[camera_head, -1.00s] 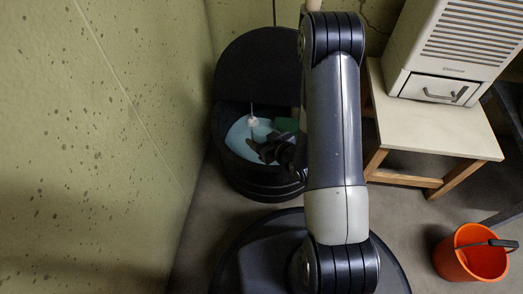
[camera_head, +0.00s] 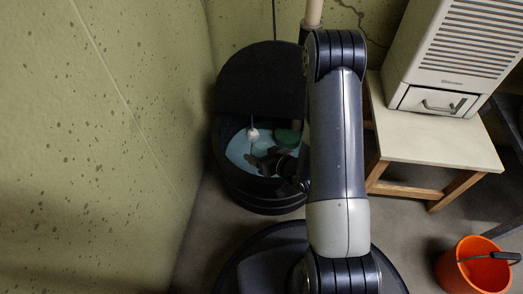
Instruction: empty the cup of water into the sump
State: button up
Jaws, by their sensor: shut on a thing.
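The sump (camera_head: 226,178) is a round black basin by the wall, with its dark round lid (camera_head: 258,80) standing open behind it. Pale blue water (camera_head: 237,150) shows inside. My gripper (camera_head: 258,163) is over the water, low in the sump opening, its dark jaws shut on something. The cup is not clearly visible between the jaws. Its tilt and contents cannot be told. A white ball on a thin rod (camera_head: 253,134) and a rounded green thing (camera_head: 288,138) are in the sump, just beyond my gripper. My arm hides the sump's right side.
A wooden table (camera_head: 428,146) with a pale top carries a grey louvred appliance (camera_head: 447,65) at right. An orange bucket (camera_head: 462,277) with a dark handle stands at lower right. A pale pipe (camera_head: 313,13) rises behind my arm. The speckled green wall is close at left.

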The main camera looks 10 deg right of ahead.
jog(key=shift+s+a+r+m+g+y+p, duration=0.3)
jog(key=shift+m+g+y+p, duration=0.4)
jog(key=shift+p, duration=0.5)
jog(key=shift+s+a+m+g+y+p, duration=0.15)
jog(key=shift+m+g+y+p, duration=0.25)
jog(key=shift+m+p, duration=0.75)
jog(key=shift+m+g+y+p, duration=0.3)
jog(key=shift+m+y+p, duration=0.1)
jog(key=shift+p, duration=0.3)
jog(key=shift+f+m+g+y+p, duration=0.3)
jog(key=shift+m+y+p, duration=0.05)
jog(key=shift+m+y, duration=0.2)
jog(key=shift+m+g+y+p, duration=0.35)
jog(key=shift+m+y, duration=0.2)
jog(key=shift+m, duration=0.35)
jog(key=shift+w+d+r+m+y+p, duration=0.25)
jog(key=shift+r+m+y+p, duration=0.15)
jog(key=shift+r+m, duration=0.15)
jog(key=shift+w+d+r+m+g+y, duration=0.2)
jog(key=shift+r+m+y, duration=0.25)
jog(key=shift+m, duration=0.3)
jog(key=shift+w+d+r+m+g+y, duration=0.15)
jog(key=shift+d+r+m+y, duration=0.05)
jog(key=shift+m+y, duration=0.45)
